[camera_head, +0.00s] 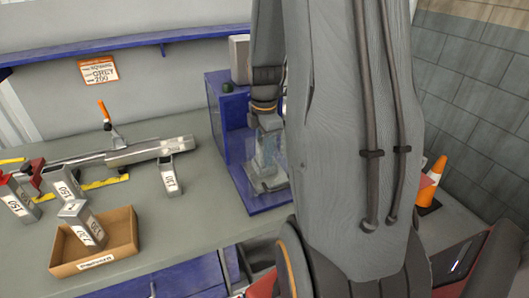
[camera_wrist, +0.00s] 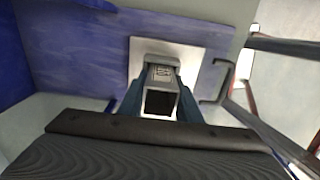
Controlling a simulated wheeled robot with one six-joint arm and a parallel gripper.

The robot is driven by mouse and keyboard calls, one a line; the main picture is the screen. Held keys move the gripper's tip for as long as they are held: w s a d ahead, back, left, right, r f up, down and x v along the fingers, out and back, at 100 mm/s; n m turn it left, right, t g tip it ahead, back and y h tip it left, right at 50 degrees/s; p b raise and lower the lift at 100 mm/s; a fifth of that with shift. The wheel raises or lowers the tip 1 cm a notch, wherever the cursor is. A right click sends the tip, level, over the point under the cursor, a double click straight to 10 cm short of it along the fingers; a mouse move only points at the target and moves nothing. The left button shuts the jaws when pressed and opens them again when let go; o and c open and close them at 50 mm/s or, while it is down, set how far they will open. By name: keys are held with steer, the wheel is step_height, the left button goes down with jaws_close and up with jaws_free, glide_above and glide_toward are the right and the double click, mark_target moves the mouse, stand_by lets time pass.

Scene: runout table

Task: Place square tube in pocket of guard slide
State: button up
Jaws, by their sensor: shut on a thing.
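My gripper (camera_wrist: 160,92) is shut on a grey square tube (camera_wrist: 162,76) in the wrist view. Its fingers sit on both sides of the tube, and the tube's dark open end faces the camera. In the head view my gripper (camera_head: 268,132) is inside the blue guard slide (camera_head: 225,145), at its right part. A pale square plate (camera_wrist: 196,60) lies around the tube's far end on the blue floor. I cannot tell whether the tube touches this plate or sits in a pocket. My arm hides the guard's right side.
A cardboard box (camera_head: 121,252) with a labelled tube (camera_head: 85,228) stands at front left. Several more labelled tubes stand near the metal rail (camera_head: 150,152) with an orange-handled lever (camera_head: 105,115). An orange cone (camera_head: 431,185) stands at right.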

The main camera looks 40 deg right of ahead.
steer(key=shift+s+a+f, duration=0.2)
steer(key=shift+s+f, duration=0.15)
steer(key=shift+f, duration=0.3)
steer(key=o, duration=1.1)
step_height(320, 180, up, 12)
steer(key=b, duration=0.3)
steer(key=shift+s+a+f+m+t, duration=0.25)
steer(key=shift+s+a+f+m, duration=1.05)
steer(key=shift+a+m, duration=1.7)
steer(key=shift+s+a+f+m+t, duration=0.2)
steer(key=shift+s+a+f+m, duration=0.35)
steer(key=shift+a+f+m, duration=2.45)
steer(key=shift+s+a+f+m+t, duration=0.25)
steer(key=shift+s+a+f+m, duration=0.95)
steer(key=shift+a, duration=3.15)
steer(key=shift+w+r+m, duration=0.25)
steer(key=shift+r+m, duration=0.05)
steer(key=shift+r, duration=0.25)
